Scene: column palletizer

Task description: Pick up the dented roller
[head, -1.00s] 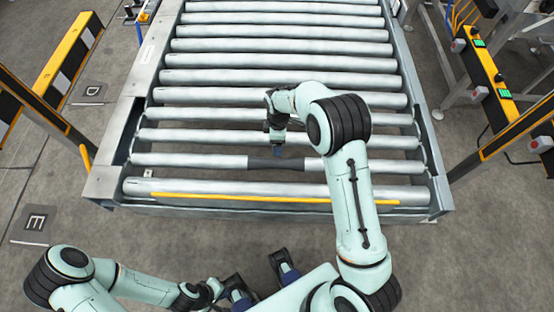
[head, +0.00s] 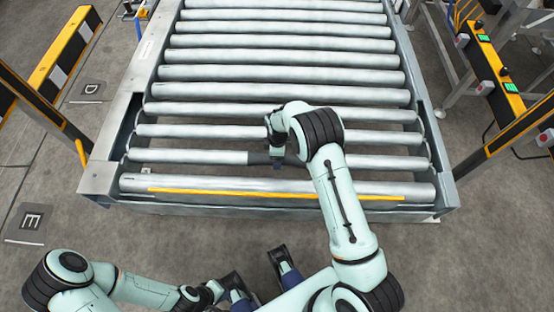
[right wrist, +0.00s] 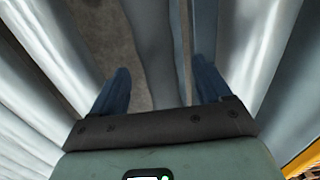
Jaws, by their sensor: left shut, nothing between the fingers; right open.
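The dented roller (head: 200,157) lies across the near part of the conveyor, second from the front, with a dark grey band in its middle. My right gripper (head: 278,164) is open just over that band and partly hides it. In the right wrist view, its two blue fingers (right wrist: 162,90) stand apart, with a grey roller surface (right wrist: 160,50) running between or below them. I cannot tell whether they touch it. My left gripper (head: 216,288) is shut and empty, low in front of the conveyor, away from the rollers.
Further parallel rollers (head: 280,74) fill the conveyor behind. The left side rail (head: 118,150) and right rail bound them. Yellow-black guards stand on both sides.

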